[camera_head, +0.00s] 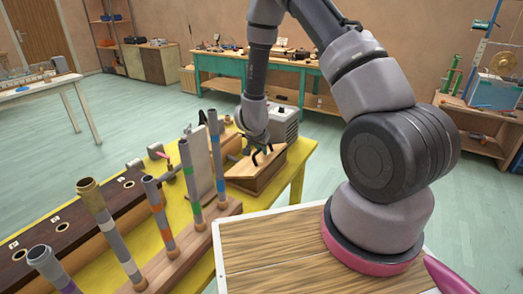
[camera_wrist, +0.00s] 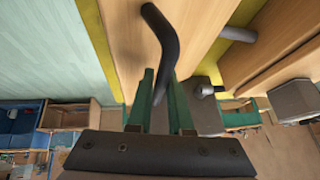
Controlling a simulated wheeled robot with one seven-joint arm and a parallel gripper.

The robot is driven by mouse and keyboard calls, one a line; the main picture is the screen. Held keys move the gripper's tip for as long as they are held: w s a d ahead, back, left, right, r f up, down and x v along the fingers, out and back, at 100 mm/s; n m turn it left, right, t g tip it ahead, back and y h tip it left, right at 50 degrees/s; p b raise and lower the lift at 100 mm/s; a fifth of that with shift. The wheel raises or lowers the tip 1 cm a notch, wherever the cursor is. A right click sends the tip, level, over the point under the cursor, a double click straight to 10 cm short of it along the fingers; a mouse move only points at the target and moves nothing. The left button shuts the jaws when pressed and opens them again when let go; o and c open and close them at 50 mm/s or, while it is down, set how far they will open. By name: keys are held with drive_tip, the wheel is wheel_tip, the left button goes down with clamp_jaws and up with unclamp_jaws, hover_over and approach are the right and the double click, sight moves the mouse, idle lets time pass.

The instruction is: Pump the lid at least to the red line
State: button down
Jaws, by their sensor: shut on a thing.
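A wooden box with a lid (camera_head: 262,174) stands near the right end of the yellow table. My gripper (camera_head: 262,152) is over it. In the wrist view my green fingers (camera_wrist: 160,104) are shut on a dark bent handle (camera_wrist: 163,38). The handle rises past the fingertips in front of a pale wooden surface (camera_wrist: 122,42). The red line does not show clearly in either view. My wrist hides part of the lid, and I cannot tell how far it is raised.
Several upright tubes (camera_head: 188,172) stand on a wooden base at the left. A grey upright panel (camera_head: 198,160) and a grey box (camera_head: 280,122) stand close to my gripper. The yellow table (camera_head: 298,158) has a little bare space at its right edge.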

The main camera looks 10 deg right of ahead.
sight(267, 158)
drive_tip(key=shift+f, duration=0.1)
drive_tip(key=shift+s+d+f, duration=0.4)
drive_tip(key=shift+s+f, duration=0.05)
drive_tip(key=shift+f, duration=0.1)
drive_tip(key=shift+s+d+f, duration=0.1)
drive_tip(key=shift+d+f, duration=0.05)
drive_tip(key=shift+f, duration=0.05)
drive_tip(key=shift+s+d+f, duration=0.25)
drive_tip(key=shift+f, duration=0.4)
drive_tip(key=shift+s+d+f, duration=0.3)
drive_tip(key=shift+s+f, duration=0.05)
drive_tip(key=shift+f, duration=0.35)
